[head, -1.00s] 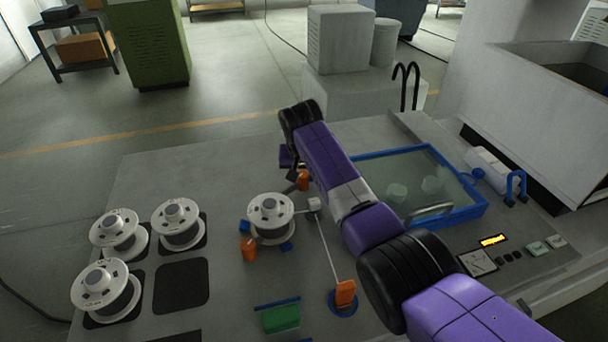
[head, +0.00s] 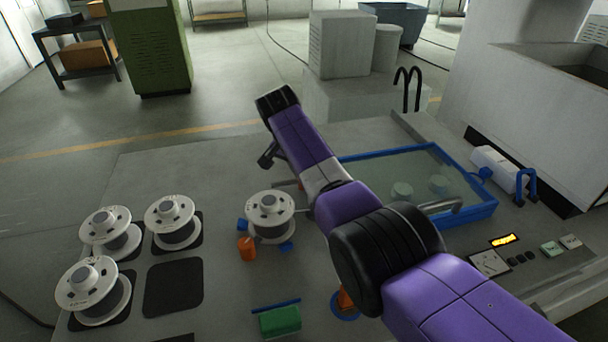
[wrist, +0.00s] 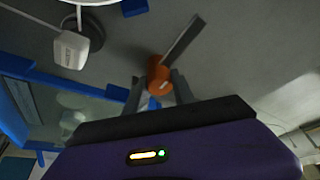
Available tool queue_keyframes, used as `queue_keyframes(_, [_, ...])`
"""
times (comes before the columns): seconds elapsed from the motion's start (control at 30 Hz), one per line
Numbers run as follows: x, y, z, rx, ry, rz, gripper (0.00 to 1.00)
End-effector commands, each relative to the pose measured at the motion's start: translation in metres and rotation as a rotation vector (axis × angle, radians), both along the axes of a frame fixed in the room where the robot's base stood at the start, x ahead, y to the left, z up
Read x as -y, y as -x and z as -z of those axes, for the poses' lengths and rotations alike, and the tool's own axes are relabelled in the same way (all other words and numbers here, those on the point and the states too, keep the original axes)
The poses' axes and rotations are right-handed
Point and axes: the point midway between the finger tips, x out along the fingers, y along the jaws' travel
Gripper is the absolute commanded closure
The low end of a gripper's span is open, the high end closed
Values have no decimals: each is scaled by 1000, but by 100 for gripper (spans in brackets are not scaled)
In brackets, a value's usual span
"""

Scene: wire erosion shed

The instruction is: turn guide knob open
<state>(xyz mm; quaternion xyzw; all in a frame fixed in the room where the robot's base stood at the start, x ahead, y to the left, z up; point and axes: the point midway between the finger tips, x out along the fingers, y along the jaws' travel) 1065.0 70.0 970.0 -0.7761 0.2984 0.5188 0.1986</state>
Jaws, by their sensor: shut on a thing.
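An orange knob (wrist: 159,68) with a flat grey lever (wrist: 182,40) shows in the wrist view, with a bit of blue below it. My gripper (wrist: 156,80) has one finger on each side of the knob and is shut on it. The lever points up and to the right in that view. A white block (wrist: 74,50) with a wire from the white spool stands to the left of the knob. In the head view my arm hides the knob and the fingers; a grey bar (head: 287,183) pokes out left of my arm, near the white spool (head: 270,212).
A blue-rimmed tank (head: 487,212) lies right of my arm. Another orange piece (head: 247,249) stands beside the spool, and one (head: 345,299) is partly behind my arm. Several spools stand at the left around an empty dark pad (head: 173,287). A green block (head: 280,320) lies in front.

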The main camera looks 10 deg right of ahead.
Motion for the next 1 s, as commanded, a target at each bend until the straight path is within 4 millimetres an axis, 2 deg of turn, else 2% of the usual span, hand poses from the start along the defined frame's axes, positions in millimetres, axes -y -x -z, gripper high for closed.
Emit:
queue_keyframes(0.3, [0, 0, 0, 1, -1, 3, 100])
queue_keyframes(0.33, [0, 0, 0, 1, -1, 3, 66])
queue_keyframes(0.43, [0, 0, 0, 1, -2, 2, 48])
queue_keyframes(0.77, [1, 0, -2, 1, -1, -17, 48])
queue_keyframes(1.0, [3, 0, -6, 1, 0, -187, 48])
